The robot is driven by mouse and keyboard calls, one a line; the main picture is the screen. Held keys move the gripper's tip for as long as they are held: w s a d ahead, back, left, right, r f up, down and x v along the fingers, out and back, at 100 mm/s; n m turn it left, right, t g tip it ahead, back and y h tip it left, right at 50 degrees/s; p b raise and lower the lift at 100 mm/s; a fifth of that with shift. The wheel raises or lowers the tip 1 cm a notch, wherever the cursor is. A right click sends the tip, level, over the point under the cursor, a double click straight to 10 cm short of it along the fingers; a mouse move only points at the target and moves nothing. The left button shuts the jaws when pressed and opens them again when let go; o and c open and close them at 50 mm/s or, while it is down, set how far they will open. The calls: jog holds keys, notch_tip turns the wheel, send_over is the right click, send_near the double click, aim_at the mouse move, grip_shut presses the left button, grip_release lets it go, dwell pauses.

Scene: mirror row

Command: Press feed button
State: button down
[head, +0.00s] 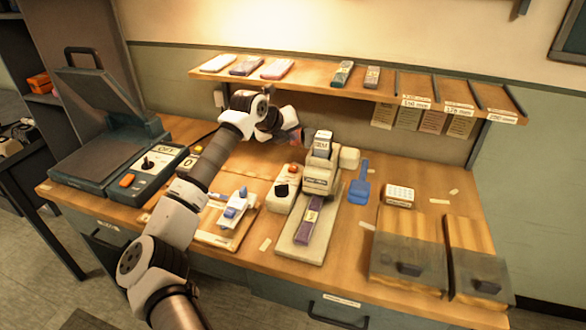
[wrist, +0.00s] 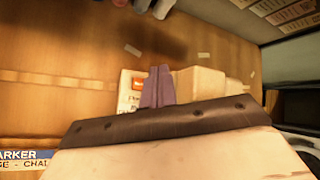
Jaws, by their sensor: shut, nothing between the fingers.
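A cream control box (head: 284,196) with a small red button (head: 293,168) and a dark patch stands left of the cream trimming machine (head: 319,179). No label readable as "feed" shows, so I cannot tell for sure which button is the feed button. My gripper (head: 298,136) is above and behind the control box in the head view, apart from the red button.
A blue press (head: 95,150) with a raised lid, an OFF switch and an orange button (head: 127,181) stands at left. A shelf (head: 310,82) overhangs the back. A blue paddle (head: 359,188), a small white box (head: 399,195) and two dark-fronted boards (head: 410,262) lie right.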

aim_at(291, 169)
jog(key=shift+f+b, duration=2)
jog(key=shift+f, duration=1.95)
jog(key=shift+f+b, duration=0.3)
jog(key=shift+f, duration=0.15)
jog(key=shift+f+b, duration=0.35)
jog(key=shift+f, duration=0.2)
jog(key=shift+r, duration=0.15)
jog(key=shift+r+p, duration=0.5)
jog(key=shift+r, duration=0.3)
jog(key=shift+r+p, duration=1.35)
jog(key=shift+r, duration=1.2)
